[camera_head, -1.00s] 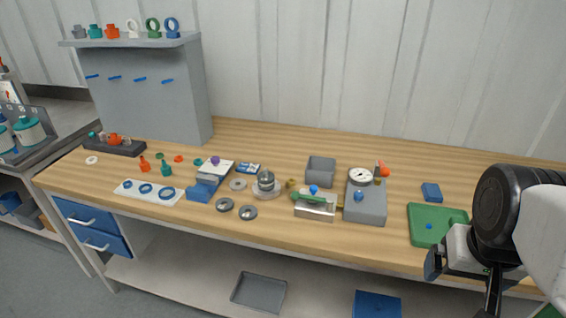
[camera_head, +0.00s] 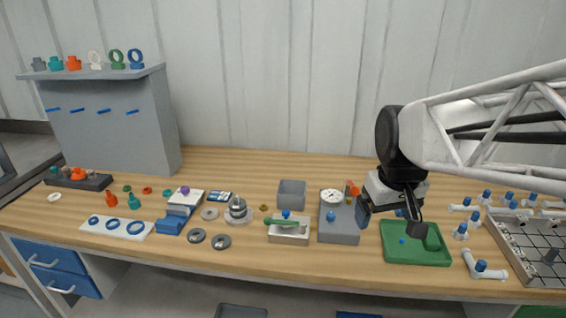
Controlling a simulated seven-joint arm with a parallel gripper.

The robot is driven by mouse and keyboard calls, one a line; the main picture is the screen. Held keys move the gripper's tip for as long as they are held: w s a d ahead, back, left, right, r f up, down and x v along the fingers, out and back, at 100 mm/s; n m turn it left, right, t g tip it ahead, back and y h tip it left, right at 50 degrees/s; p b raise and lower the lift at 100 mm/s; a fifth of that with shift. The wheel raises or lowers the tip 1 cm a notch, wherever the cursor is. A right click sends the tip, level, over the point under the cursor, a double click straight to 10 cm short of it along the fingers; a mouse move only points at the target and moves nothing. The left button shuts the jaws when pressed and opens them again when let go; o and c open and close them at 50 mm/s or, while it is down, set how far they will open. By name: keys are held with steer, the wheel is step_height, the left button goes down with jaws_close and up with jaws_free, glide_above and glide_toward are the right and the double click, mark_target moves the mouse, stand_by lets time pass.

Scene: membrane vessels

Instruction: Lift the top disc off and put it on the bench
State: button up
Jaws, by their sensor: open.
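A small stack of silvery round parts (camera_head: 238,207) stands on the bench (camera_head: 300,268) left of centre, wide at its base and narrower at the top. Its upper piece looks like a disc with a knob, but the layers are too small to tell apart. My gripper (camera_head: 391,225) is open and points down, far to the right of the stack. It hangs over or near the left part of the green tray (camera_head: 430,256). I see nothing between its fingers.
Two grey discs (camera_head: 197,236) and (camera_head: 221,242) lie in front of the stack, and a flat ring (camera_head: 209,214) lies left of it. A clamp block (camera_head: 289,236), a grey bin (camera_head: 291,193) and a gauge unit (camera_head: 338,226) stand between the stack and my gripper.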

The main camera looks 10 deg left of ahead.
steer(key=w+a+n, duration=0.3)
steer(key=w+a, duration=0.5)
steer(key=w, duration=0.2)
steer(key=n+g, duration=0.2)
steer(key=n, duration=0.6)
glide_above(238, 201)
step_height(238, 201, down, 15)
steer(key=shift+w+a+f, duration=0.1)
steer(key=shift+w+f, duration=0.1)
steer(key=shift+w, duration=0.05)
steer(key=shift+f, duration=1.3)
steer(key=shift+f, duration=2.6)
